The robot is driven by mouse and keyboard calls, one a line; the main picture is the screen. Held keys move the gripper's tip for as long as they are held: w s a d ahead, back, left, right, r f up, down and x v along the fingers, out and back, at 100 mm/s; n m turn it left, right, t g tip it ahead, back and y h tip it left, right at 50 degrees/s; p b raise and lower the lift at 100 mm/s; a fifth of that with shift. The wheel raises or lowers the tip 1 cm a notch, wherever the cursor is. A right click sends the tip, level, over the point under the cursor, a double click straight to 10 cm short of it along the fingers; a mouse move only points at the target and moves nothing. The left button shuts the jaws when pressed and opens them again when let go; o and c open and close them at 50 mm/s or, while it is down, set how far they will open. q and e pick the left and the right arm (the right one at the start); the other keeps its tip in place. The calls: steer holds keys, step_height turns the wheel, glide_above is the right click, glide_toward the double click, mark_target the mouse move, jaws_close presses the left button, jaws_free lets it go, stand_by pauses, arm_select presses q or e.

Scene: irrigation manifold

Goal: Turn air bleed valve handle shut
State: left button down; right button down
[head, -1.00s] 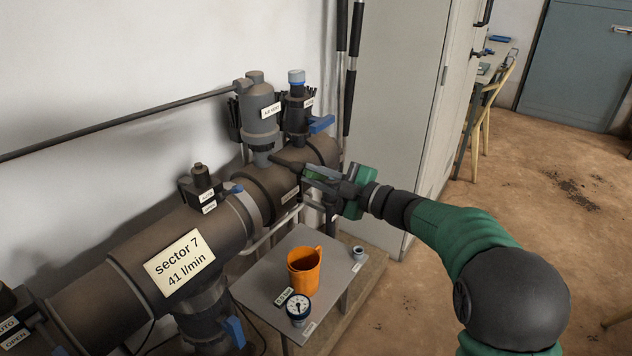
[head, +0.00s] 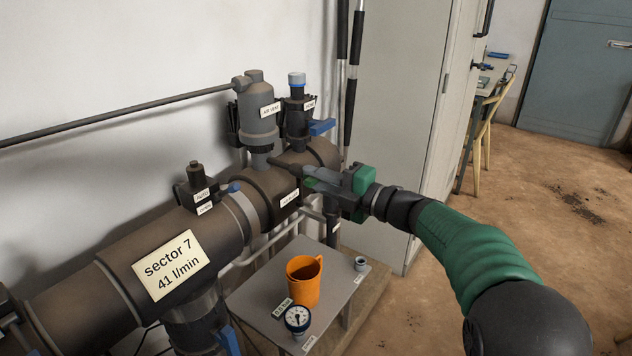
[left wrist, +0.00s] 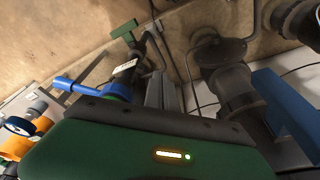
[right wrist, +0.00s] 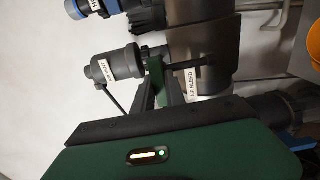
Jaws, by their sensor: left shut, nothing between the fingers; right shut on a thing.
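The air bleed valve is on the far part of the brown manifold pipe. Its white AIR BLEED label (right wrist: 190,82) shows in the right wrist view. My right gripper (head: 308,177) is shut on the green valve handle (right wrist: 155,78), beside a dark stem (right wrist: 203,61) that runs to the pipe. In the head view the fingers hide most of the handle. My left gripper (left wrist: 163,80) is outside the head view. In its wrist view it is shut and empty, near pipework with a blue lever (left wrist: 75,88).
The grey air vent (head: 259,115) and a blue-levered valve (head: 320,127) stand close behind my right gripper. An orange cup (head: 303,282) and a pressure gauge (head: 298,319) sit on the small grey table (head: 255,297) below. A grey cabinet (head: 405,110) stands behind my right arm.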

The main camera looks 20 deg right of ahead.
steer(key=shift+a+f, duration=0.1)
steer(key=shift+f, duration=0.15)
steer(key=c, duration=1.4)
jaws_free()
steer(key=shift+r, duration=0.1)
steer(key=shift+s+d, duration=0.15)
steer(key=shift+d, duration=0.05)
steer(key=p+v, duration=0.3)
steer(key=v, duration=1.3)
steer(key=shift+p, duration=0.35)
steer(key=shift+s+d, duration=0.1)
steer(key=shift+s, duration=0.05)
